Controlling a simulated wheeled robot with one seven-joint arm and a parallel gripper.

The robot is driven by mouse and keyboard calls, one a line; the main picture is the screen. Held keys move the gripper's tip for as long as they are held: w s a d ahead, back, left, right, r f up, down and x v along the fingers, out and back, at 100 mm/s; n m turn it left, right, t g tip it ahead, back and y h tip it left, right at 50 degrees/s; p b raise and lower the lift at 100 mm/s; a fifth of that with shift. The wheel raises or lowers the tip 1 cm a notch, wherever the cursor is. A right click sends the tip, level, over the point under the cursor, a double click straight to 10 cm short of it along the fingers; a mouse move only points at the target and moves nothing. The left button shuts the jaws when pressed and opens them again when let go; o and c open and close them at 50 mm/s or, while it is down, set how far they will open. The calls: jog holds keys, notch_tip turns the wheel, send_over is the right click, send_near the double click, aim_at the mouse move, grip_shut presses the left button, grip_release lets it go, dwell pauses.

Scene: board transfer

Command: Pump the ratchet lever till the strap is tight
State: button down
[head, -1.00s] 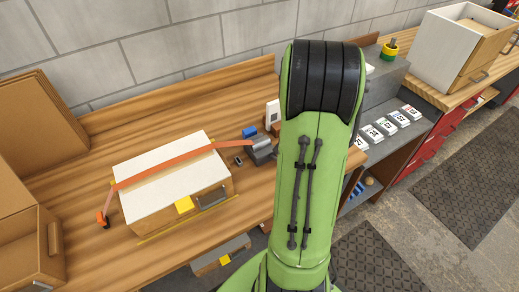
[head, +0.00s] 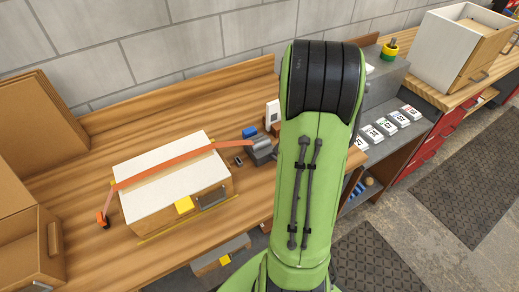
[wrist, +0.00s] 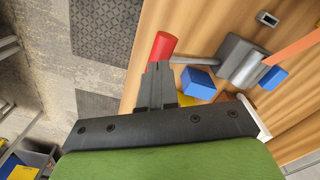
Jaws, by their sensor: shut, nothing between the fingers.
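An orange strap (head: 165,167) runs over a white-topped wooden box (head: 190,198) on the bench, from an orange end piece at the left to the grey ratchet (head: 262,151) at the right. In the wrist view the ratchet (wrist: 240,62) has a grey lever rod ending in a red grip (wrist: 162,46). My gripper (wrist: 156,74) is shut and empty, its fingertips at the lower end of the red grip; I cannot tell whether they touch. In the head view my green arm hides the gripper and the lever's grip.
A blue block (wrist: 198,82) lies by the ratchet, below the lever rod in the wrist view. Cardboard boxes (head: 30,130) stand at the left of the bench. A shelf with labelled packs (head: 385,127) and an open wooden box (head: 455,60) are at the right. The floor beyond has dark mats (head: 465,185).

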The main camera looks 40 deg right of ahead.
jog(key=shift+f+b, duration=3.2)
jog(key=shift+f, duration=0.55)
notch_tip(320, 180, up, 12)
jog(key=p, duration=0.9)
jog(key=shift+f, duration=0.4)
